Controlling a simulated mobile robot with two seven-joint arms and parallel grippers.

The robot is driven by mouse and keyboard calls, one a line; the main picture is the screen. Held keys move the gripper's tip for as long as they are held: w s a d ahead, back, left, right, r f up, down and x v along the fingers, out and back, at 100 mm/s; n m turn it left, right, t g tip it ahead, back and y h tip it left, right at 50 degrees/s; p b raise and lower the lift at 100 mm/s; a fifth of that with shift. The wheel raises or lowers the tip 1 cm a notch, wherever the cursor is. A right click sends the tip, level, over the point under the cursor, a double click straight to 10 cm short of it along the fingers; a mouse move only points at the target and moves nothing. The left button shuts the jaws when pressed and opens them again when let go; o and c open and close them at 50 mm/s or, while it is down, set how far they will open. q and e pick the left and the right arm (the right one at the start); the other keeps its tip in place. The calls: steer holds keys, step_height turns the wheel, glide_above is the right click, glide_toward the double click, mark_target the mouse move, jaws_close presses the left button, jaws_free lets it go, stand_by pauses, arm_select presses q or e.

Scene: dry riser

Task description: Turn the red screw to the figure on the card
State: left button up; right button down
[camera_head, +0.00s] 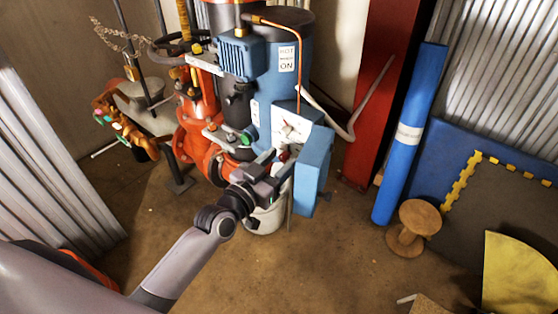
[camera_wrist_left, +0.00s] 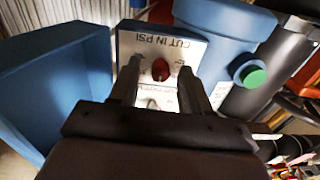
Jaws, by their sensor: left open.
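The red screw (camera_wrist_left: 161,70) sits on a white plate (camera_wrist_left: 148,44) lettered "CUT IN PSI", upside down in the left wrist view. A second white face with a small red part (camera_wrist_left: 152,104) is partly hidden below it. In the head view a white panel (camera_head: 290,126) shows on the blue unit. My left gripper (camera_head: 276,166) is at this unit, beside its blue cover (camera_head: 312,170). Its jaws are open, one finger on each side of the red screw in the left wrist view (camera_wrist_left: 160,76). I cannot tell whether they touch it. No figure on a card is readable. My right gripper is not in view.
The open blue cover (camera_wrist_left: 60,85) stands close to the fingers' left in the left wrist view. A green button (camera_wrist_left: 254,78) is on the right. Red pipework (camera_head: 200,145) and a white bucket (camera_head: 266,218) stand near the arm. Floor space (camera_head: 310,265) is clear in front.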

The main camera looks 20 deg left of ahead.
arm_select(q)
steer(key=shift+w, duration=0.2)
jaws_close()
steer(key=shift+n, duration=0.3)
steer(key=shift+r+n+p, duration=0.1)
steer(key=shift+n+p, duration=0.4)
steer(key=shift+n, duration=0.1)
steer(key=n+p, duration=0.1)
steer(key=n, duration=0.1)
steer(key=shift+n, duration=0.3)
steer(key=n, duration=0.5)
steer(key=shift+g+p, duration=0.3)
steer(key=shift+p, duration=0.1)
